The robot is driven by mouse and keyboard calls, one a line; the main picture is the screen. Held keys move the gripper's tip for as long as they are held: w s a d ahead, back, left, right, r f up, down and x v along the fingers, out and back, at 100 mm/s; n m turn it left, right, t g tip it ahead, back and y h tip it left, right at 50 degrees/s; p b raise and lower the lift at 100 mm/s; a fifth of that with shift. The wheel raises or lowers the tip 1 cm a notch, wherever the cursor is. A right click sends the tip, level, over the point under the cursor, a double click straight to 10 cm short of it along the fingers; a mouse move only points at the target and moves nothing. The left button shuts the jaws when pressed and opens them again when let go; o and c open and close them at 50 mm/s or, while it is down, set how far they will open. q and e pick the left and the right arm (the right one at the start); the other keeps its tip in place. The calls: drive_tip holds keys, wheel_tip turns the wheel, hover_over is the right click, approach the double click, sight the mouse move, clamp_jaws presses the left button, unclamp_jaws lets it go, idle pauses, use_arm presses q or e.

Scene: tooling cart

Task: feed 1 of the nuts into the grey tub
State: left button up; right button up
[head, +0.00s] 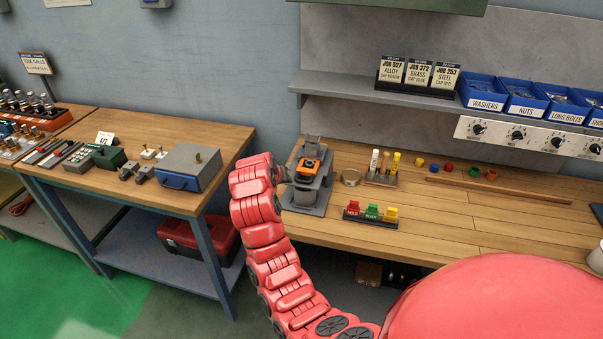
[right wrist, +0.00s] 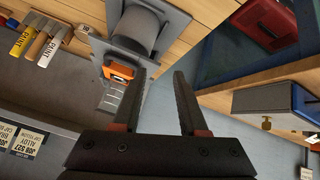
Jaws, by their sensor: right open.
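A blue bin labelled NUTS (head: 530,103) stands on the grey shelf among other labelled blue bins, with small pieces inside. A pale grey round container (head: 596,258) is cut off at the right edge; I cannot tell whether it is the grey tub. My right gripper (head: 281,173) is at the left side of a grey machine (head: 308,190) on the bench, partly hidden by my red arm. In the right wrist view the right gripper (right wrist: 158,74) is open with nothing between its fingers, close to the machine's orange part (right wrist: 120,71). My left gripper is not in view.
A rack with red, green and yellow blocks (head: 371,214) stands near the bench's front edge. Small coloured pieces (head: 446,167) lie behind a wooden strip (head: 470,188). A grey box (head: 184,168) is on the left table. The bench's right middle is clear.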

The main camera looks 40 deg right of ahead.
drive_tip(key=w+d+r+n+y+p, duration=0.1)
drive_tip(key=w+r+n+y+p, duration=0.1)
drive_tip(key=w+r+n, duration=0.3)
wheel_tip(320, 180, up, 11)
drive_tip(key=n+g+y+p, duration=0.3)
drive_tip(key=n+g+p, duration=0.1)
drive_tip(key=n, duration=0.4)
hover_over(304, 182)
drive_tip(key=s+a, duration=0.2)
drive_tip(key=shift+g, duration=0.3)
drive_tip(key=f+p, duration=0.1)
drive_tip(key=f, duration=0.3)
drive_tip(key=w+d+f+p, duration=0.1)
drive_tip(key=f+p, duration=0.1)
drive_tip(key=f, duration=0.3)
drive_tip(key=w+f+p, duration=0.1)
drive_tip(key=f+p, duration=0.1)
drive_tip(key=f, duration=0.3)
drive_tip(key=shift+d+f, duration=0.25)
drive_tip(key=shift+d, duration=0.1)
drive_tip(key=shift+d+f+p, duration=0.15)
drive_tip(key=shift+f+p, duration=0.2)
drive_tip(key=shift+f, duration=0.45)
drive_tip(key=shift+c, duration=0.2)
clamp_jaws()
